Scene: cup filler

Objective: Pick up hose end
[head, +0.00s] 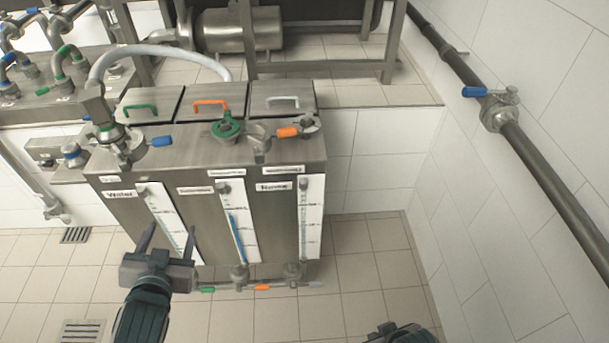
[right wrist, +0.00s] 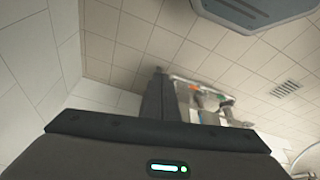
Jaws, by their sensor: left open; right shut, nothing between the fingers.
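A pale flexible hose (head: 160,50) arches over the back left of the steel tank unit in the head view. Its near end (head: 94,104) is a blocky grey metal fitting at the tank's left top corner, above a valve with a blue lever. I cannot tell whether the two are joined. My left gripper (head: 172,230) is open and empty in front of the tank's lower left face, below and apart from the hose end. My right gripper (right wrist: 158,75) is shut and empty in the right wrist view. Only part of my right arm shows at the head view's bottom edge.
The steel tank unit (head: 110,196) has lids, valves and level gauges. Low pipes with an orange handle (head: 262,287) run along its front. A wall pipe with a blue-lever valve (head: 496,112) is at right. Tiled floor (head: 365,280) is clear at the tank's right.

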